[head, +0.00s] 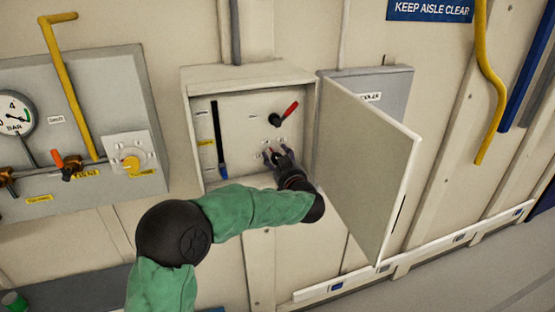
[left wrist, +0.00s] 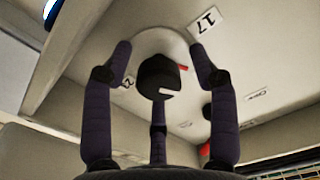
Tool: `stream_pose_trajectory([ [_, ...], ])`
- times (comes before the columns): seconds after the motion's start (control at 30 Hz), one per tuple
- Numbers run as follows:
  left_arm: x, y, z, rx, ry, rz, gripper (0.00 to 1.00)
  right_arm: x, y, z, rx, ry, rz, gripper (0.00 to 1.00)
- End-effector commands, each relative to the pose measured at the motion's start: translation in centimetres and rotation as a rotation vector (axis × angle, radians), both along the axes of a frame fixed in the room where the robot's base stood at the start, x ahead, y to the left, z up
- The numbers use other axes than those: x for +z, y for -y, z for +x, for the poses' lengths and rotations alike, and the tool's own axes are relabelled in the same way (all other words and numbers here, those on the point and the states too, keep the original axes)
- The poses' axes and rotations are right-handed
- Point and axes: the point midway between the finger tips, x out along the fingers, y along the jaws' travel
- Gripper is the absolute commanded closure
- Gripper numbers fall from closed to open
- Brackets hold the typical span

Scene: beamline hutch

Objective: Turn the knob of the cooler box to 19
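The open beige box (head: 190,128) on the wall holds a panel with a red-handled switch, a dark slot with a blue end, and a small knob. My left gripper (head: 275,154) reaches into the box at this knob and largely hides it in the head view. In the left wrist view the round black knob (left wrist: 158,76) has a white mark on its face and a red mark beside it. The left gripper's fingers (left wrist: 160,52) stand spread around the knob, with gaps visible on both sides. A "17" label (left wrist: 206,20) is at upper right; another label is partly covered by a finger. My right gripper is out of view.
The box's door (head: 368,165) stands open to the right, close to my left wrist. Behind it is a grey box (head: 397,84) with a partly hidden label ending "OLER". A grey panel (head: 95,80) with gauge, yellow pipe and yellow dial is at left.

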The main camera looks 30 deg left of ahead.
Motion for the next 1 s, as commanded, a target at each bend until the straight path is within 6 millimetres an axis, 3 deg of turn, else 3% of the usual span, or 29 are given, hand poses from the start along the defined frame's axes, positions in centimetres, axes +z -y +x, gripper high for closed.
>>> stream_pose_trajectory([
  [0.37,-0.1,0.8,-0.6,-0.001,-0.002,0.000,0.41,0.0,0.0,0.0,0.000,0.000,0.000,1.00],
  [0.8,-0.1,7.0,-5.8,-0.005,-0.002,0.000,0.41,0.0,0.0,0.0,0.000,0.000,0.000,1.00],
  [1.0,-0.1,8.7,-7.3,-0.002,-0.001,0.000,0.41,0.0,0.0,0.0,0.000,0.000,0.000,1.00],
])
